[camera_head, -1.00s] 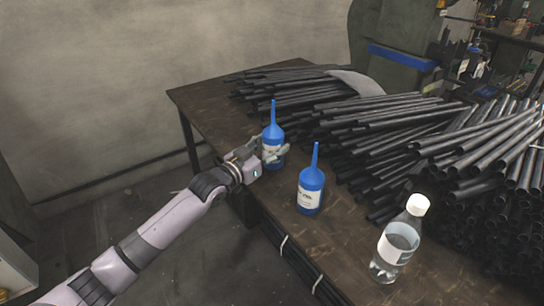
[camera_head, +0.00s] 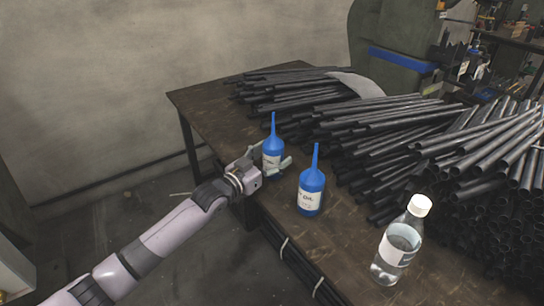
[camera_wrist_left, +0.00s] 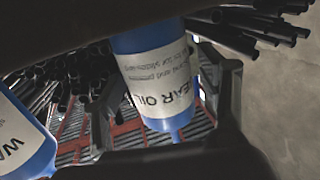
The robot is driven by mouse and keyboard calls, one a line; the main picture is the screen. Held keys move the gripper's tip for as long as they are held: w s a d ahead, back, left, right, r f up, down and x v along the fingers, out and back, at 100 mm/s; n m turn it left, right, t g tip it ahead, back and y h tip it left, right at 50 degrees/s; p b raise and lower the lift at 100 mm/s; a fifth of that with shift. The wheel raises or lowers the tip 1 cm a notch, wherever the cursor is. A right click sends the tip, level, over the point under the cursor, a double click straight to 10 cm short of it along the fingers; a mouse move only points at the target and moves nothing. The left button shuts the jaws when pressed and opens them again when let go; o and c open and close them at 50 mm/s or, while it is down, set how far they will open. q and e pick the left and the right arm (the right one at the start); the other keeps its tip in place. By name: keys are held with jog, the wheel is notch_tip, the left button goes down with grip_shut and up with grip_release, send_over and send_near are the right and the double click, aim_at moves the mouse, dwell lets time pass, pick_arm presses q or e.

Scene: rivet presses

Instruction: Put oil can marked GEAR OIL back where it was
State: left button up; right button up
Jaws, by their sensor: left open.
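The blue oil can marked GEAR OIL (camera_head: 272,148) stands upright on the dark table near its left edge. In the left wrist view its GEAR OIL label (camera_wrist_left: 158,80) shows upside down, between dark finger parts. My left gripper (camera_head: 266,164) is open around the can's lower body, one finger on each side. A second blue oil can (camera_head: 311,190) stands upright just right and nearer; in the left wrist view its label (camera_wrist_left: 18,135) begins with WA. My right gripper is not in view.
A clear bottle with a white cap (camera_head: 400,242) stands at the table's front right. Piles of black tubes (camera_head: 400,125) cover the table behind and right of the cans. The table's far left corner (camera_head: 200,97) is bare.

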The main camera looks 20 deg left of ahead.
pick_arm(q)
jog(key=shift+s+r, duration=0.1)
jog(key=p+v, duration=0.1)
jog(key=v, duration=1.1)
jog(key=shift+p, duration=0.4)
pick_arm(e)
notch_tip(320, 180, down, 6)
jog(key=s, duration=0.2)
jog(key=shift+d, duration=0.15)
